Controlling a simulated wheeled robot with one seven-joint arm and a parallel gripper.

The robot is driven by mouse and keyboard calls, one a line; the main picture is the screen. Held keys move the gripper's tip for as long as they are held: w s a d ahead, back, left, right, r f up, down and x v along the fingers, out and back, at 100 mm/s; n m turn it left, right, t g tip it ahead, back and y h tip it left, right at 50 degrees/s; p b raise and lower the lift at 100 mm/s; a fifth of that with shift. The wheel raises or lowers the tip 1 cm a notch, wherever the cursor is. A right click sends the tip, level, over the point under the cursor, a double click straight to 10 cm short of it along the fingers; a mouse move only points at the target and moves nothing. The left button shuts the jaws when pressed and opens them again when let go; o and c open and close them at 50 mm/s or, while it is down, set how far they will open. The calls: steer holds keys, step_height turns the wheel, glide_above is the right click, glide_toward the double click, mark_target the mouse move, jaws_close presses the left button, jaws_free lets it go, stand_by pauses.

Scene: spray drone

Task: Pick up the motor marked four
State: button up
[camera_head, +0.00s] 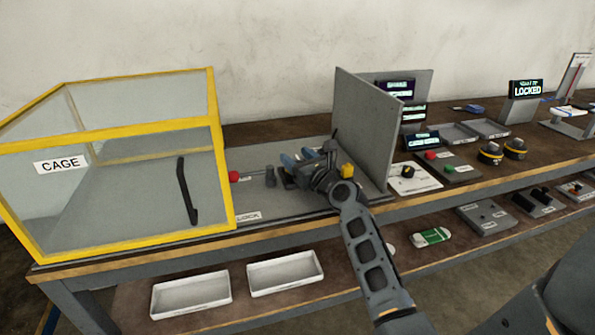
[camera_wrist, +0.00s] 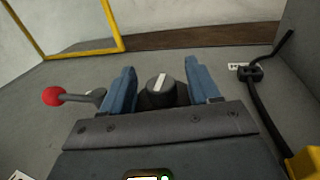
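My gripper (camera_head: 298,157) is over the grey bench plate between the cage and an upright grey panel. In the wrist view its two blue fingers (camera_wrist: 161,82) stand apart on either side of a dark round part with a pale stripe on top (camera_wrist: 160,85). I cannot tell whether the fingers touch this part. I can read no number on it, and no motor marked four can be made out in either view. In the head view the arm and gripper hide what lies between the fingers.
A red-knobbed lever (camera_wrist: 56,97) is left of the fingers, and a black bent rod (camera_wrist: 262,100) is to the right. The yellow-framed cage (camera_head: 135,128) stands left, the grey panel (camera_head: 368,128) right. White trays (camera_head: 285,273) are on the lower shelf. A sign (camera_head: 525,89) reads LOCKED.

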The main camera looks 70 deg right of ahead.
jaws_close()
stand_by(0.3)
steer(key=shift+r, duration=0.1)
